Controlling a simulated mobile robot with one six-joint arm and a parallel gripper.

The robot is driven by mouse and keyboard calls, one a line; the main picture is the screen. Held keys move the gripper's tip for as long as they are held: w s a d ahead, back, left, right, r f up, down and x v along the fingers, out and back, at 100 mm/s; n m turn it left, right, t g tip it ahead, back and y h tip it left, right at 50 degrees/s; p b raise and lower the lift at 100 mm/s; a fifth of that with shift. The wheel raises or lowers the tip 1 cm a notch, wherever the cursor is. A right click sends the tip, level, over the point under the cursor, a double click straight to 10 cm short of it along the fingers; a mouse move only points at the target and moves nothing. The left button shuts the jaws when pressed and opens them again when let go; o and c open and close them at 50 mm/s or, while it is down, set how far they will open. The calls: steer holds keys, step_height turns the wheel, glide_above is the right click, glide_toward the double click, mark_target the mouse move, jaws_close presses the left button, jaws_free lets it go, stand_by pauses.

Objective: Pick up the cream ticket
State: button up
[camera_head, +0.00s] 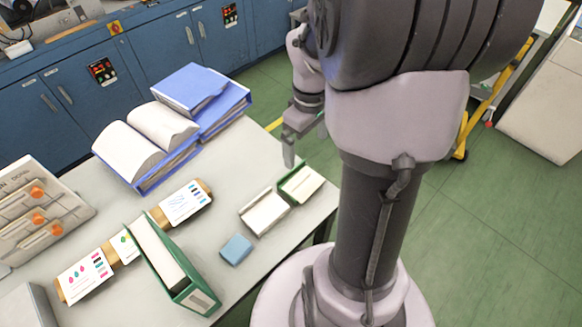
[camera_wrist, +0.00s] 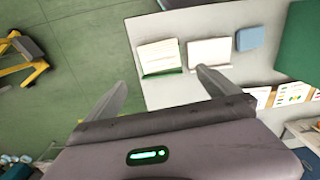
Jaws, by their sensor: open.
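A cream ticket (camera_head: 303,184) lies in a small green holder (camera_head: 285,196) near the table's right edge. In the wrist view the cream ticket (camera_wrist: 157,54) sits above the green front edge of its holder (camera_wrist: 162,72). Beside it is a second, paler ticket or pad (camera_head: 264,214) in a light holder; it also shows in the wrist view (camera_wrist: 210,51). My gripper (camera_wrist: 163,84) is open and empty. Its fingers are apart, with the cream ticket between and beyond them in the wrist view. In the head view my gripper (camera_head: 288,150) is above the table edge, apart from the ticket.
A blue pad (camera_head: 236,249) lies left of the holders. A green binder (camera_head: 165,258), printed cards on wooden stands (camera_head: 85,278), and blue binders with an open book (camera_head: 130,152) occupy the table. Blue cabinets (camera_head: 150,55) stand behind. Green floor lies to the right.

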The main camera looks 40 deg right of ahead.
steer(key=b, duration=0.4)
glide_above(304, 184)
step_height(304, 184, down, 10)
steer(key=shift+r, duration=0.1)
step_height(304, 184, down, 5)
steer(key=b, duration=0.3)
steer(key=shift+f, duration=0.2)
steer(key=shift+r, duration=0.15)
steer(key=c, duration=0.9)
